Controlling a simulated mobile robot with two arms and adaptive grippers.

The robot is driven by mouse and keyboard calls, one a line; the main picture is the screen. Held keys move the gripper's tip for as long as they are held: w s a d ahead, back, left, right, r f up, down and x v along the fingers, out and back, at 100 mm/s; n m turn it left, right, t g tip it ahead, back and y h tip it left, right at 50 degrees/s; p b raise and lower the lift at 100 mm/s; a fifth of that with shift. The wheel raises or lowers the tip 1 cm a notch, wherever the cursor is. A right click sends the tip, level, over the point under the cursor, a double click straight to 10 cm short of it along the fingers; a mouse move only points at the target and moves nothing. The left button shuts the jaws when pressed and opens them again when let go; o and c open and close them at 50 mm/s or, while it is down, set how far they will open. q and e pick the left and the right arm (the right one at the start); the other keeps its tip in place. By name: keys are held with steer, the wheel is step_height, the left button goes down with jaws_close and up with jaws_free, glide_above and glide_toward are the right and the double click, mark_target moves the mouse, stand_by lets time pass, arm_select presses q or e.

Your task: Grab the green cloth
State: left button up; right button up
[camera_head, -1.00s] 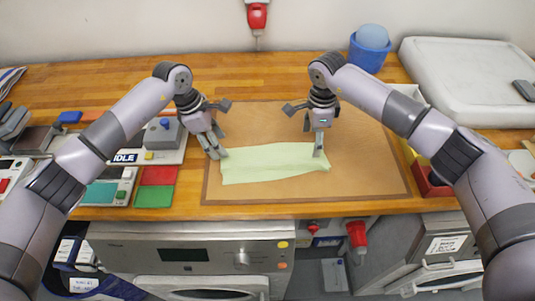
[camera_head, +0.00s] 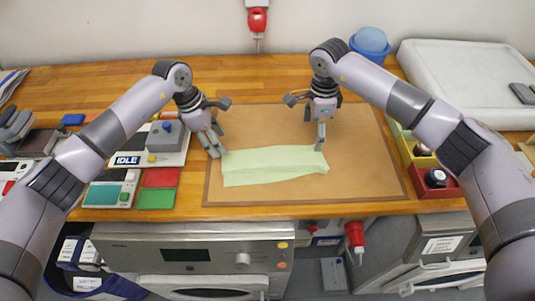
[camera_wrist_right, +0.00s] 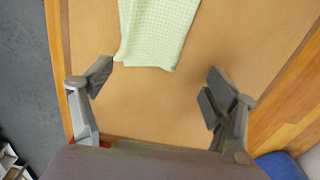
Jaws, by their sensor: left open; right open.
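The pale green cloth (camera_head: 275,166) lies spread as a long strip on the brown mat (camera_head: 350,170). In the right wrist view, one end of the cloth (camera_wrist_right: 157,32) shows at the top, beyond the open fingers. My left gripper (camera_head: 216,145) is open, with its fingertips at the cloth's upper left corner. My right gripper (camera_head: 320,142) is open, with a fingertip at the cloth's upper right edge. In the right wrist view, the space between the right gripper's fingers (camera_wrist_right: 155,92) is empty. I cannot tell whether either gripper touches the cloth.
At the left stand a device marked IDLE (camera_head: 128,160), a red pad (camera_head: 160,177) and a green pad (camera_head: 155,198). At the right are a red bin (camera_head: 437,190), a blue bucket (camera_head: 369,55) and a white lid-like tray (camera_head: 465,75). The mat around the cloth is clear.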

steer(key=shift+r, duration=0.5)
